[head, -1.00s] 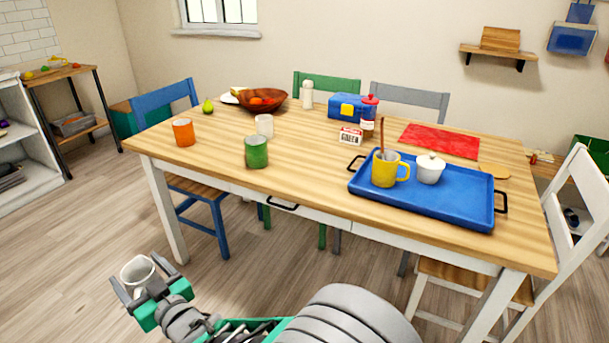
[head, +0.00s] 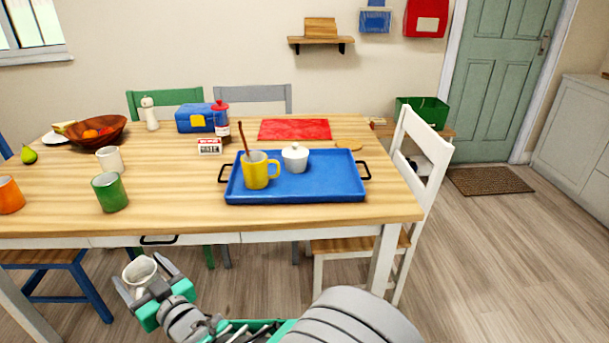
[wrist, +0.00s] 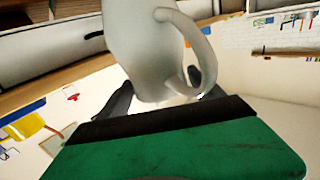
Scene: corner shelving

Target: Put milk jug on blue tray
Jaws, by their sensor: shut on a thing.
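The white milk jug (head: 141,272) is held in my gripper (head: 147,280), low in front of the table's near edge. In the wrist view the jug (wrist: 147,45) fills the middle, with its handle on the right, between the dark fingers of my gripper (wrist: 165,97). The blue tray (head: 325,189) lies on the right part of the table, with black handles at its ends. On it stand a yellow mug (head: 256,175) with a brown stick in it and a white lidded pot (head: 295,159). The tray's front right part is bare.
The wooden table (head: 180,212) stands between my gripper and the tray. A green cup (head: 110,192), a white cup (head: 109,160) and a small box (head: 209,146) stand left of the tray. A red mat (head: 294,129) lies behind it. A white chair (head: 420,170) is at the right end.

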